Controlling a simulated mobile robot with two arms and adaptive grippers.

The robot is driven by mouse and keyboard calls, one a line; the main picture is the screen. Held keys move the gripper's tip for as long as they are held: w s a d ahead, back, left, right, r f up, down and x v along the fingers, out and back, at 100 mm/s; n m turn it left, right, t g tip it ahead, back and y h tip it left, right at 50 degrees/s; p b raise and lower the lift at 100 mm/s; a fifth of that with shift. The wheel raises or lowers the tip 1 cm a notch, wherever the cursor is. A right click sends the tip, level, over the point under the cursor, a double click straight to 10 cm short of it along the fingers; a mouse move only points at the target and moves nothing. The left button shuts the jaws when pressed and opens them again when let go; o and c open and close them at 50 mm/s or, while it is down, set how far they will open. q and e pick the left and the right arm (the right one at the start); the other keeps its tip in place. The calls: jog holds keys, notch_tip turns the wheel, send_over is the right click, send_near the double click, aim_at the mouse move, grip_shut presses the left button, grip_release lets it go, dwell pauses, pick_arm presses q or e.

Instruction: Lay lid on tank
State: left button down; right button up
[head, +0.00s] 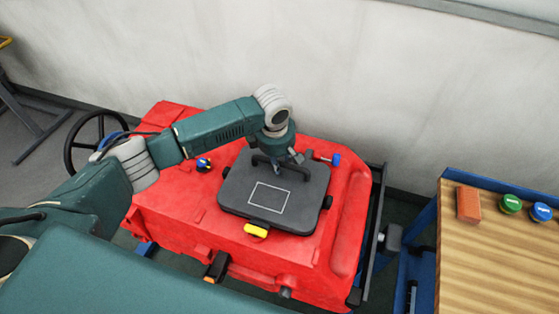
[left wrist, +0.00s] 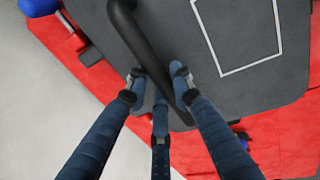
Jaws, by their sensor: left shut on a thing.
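The dark grey lid (head: 237,192), with a white rectangle outline on its top, is over the upper face of the red tank (head: 167,210). It looks flat and roughly level. I cannot tell whether it rests on the tank or hangs just above it. My left gripper (head: 281,165) is shut on the lid's black bar handle (left wrist: 150,50), at the lid's far side. In the left wrist view the gripper's fingers (left wrist: 161,85) are around this bar, with the red tank below the lid. The tank opening is hidden under the lid. My right gripper is not in view.
A yellow tab (head: 256,230) shows at the lid's front edge, and a blue-capped fitting (head: 335,160) behind it. A wood-topped bench (head: 490,260) at the right holds an orange block (head: 468,204), a green cap (head: 510,204) and a blue cap (head: 540,212). A wall stands behind.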

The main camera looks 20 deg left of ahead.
pick_arm(q)
jog(key=shift+f, duration=0.15)
dwell(0.3)
jog(key=shift+p, duration=0.7)
jog(key=c, duration=0.9)
grip_release()
jog(key=shift+c, duration=0.2)
jog(key=shift+r, duration=0.2)
jog(key=r+p, duration=0.2)
jog(key=p, duration=0.1)
jog(key=shift+s+r, duration=0.2)
jog(key=shift+s, duration=0.1)
jog(key=shift+s+r+p, duration=0.15)
jog(key=shift+r+p, duration=0.85)
jog(key=shift+p, duration=0.1)
